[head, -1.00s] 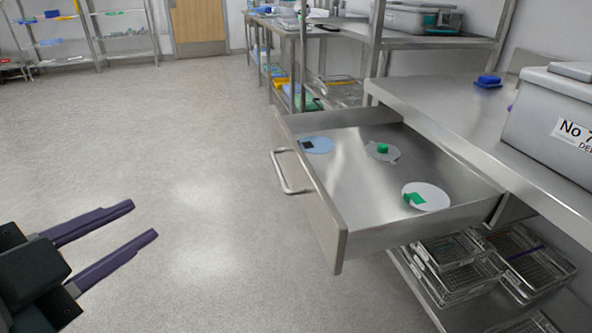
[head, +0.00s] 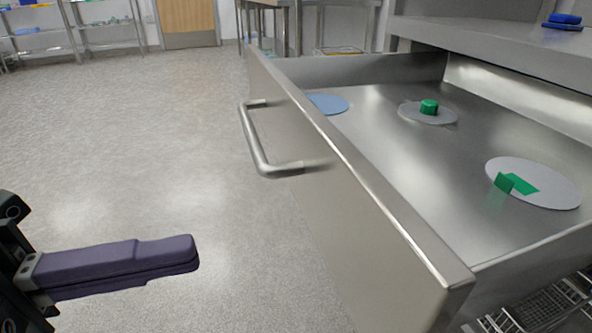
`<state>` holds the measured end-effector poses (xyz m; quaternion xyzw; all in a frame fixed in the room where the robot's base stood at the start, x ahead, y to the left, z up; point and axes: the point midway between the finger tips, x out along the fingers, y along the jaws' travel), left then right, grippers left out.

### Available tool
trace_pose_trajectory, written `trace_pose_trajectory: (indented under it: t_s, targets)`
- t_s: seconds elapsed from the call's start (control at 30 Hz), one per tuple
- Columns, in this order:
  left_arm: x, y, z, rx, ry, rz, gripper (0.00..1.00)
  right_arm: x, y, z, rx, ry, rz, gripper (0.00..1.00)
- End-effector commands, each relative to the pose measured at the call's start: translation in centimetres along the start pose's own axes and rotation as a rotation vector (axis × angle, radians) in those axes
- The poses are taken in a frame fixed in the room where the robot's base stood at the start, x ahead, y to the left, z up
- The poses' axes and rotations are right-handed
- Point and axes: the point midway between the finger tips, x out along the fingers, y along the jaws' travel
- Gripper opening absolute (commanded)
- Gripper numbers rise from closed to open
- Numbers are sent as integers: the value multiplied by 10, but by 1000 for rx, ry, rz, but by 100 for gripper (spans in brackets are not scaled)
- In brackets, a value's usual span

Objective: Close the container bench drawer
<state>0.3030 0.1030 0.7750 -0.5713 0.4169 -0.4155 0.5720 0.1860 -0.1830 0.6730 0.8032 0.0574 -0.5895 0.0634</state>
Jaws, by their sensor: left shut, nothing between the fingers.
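The metal bench drawer (head: 350,182) stands pulled out from the bench (head: 490,45), its front panel facing left. Its bar handle (head: 257,146) is on the outer face of the front. Inside lie a blue disc (head: 328,104), a grey disc with a green knob (head: 428,108) and a white disc with a green tab (head: 545,188). My left gripper (head: 197,252) is at the lower left, shut and empty, its purple fingers pointing right toward the drawer front. A clear gap separates them from the handle and panel. My right gripper is not in view.
Wire baskets (head: 540,305) sit below the drawer at the lower right. A blue item (head: 563,20) lies on the bench top. Shelving (head: 100,25) and a wooden door (head: 186,22) are at the back. The floor (head: 150,130) left of the drawer is clear.

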Motion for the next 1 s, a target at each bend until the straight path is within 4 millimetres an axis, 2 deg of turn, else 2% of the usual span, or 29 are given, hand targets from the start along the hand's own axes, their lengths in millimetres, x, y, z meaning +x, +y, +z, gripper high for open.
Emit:
trace_pose_trajectory:
  t_s: [0.03,0.2,0.4,0.6,1.0]
  targets:
    - [12,-2,0,3,2,-7,0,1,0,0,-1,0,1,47]
    - [49,-1,0,2,1,-6,0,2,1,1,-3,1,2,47]
    - [81,-1,0,0,-1,-4,0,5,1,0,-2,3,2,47]
    - [95,0,0,-1,-1,-2,0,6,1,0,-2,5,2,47]
    - [96,0,0,-1,-2,-1,0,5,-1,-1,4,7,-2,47]
